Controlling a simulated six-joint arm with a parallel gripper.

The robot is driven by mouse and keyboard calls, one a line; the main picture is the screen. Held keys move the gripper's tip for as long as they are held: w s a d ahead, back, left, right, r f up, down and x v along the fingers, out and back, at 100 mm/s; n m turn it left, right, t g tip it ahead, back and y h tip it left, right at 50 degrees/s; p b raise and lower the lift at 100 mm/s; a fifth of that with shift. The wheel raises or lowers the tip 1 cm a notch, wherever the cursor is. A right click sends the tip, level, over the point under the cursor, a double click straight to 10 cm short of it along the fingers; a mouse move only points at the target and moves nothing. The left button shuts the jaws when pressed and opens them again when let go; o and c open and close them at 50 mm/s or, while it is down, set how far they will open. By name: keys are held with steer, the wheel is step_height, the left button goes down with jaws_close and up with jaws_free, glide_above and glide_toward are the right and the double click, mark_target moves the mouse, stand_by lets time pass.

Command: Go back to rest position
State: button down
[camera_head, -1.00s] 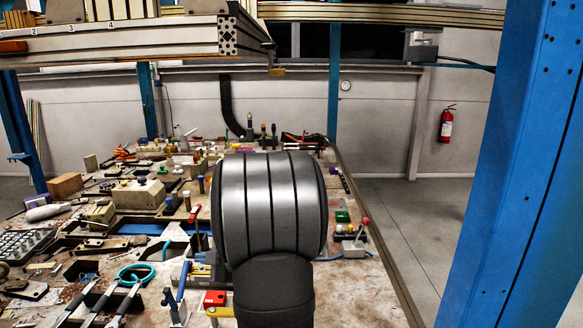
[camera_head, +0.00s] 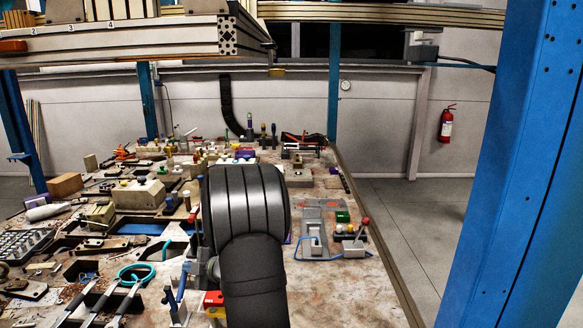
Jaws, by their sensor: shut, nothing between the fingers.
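My arm's dark, ribbed, rounded link (camera_head: 246,200) stands in the lower middle of the head view, above the near part of the cluttered workbench (camera_head: 345,295). My gripper does not show; it is either hidden behind this link or out of the picture.
A grey fixture with a red-knobbed lever (camera_head: 356,240) stands to the right. Several tools and blocks crowd the left. A blue post (camera_head: 510,180) rises at right; a beam (camera_head: 120,40) crosses above.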

steer(key=s+r+n+t+y, duration=0.1)
steer(key=s+r+n+t, duration=0.1)
steer(key=s, duration=0.5)
steer(key=shift+s+n+t+y, duration=0.3)
steer(key=shift+s+n+y, duration=0.1)
steer(key=shift+n, duration=0.5)
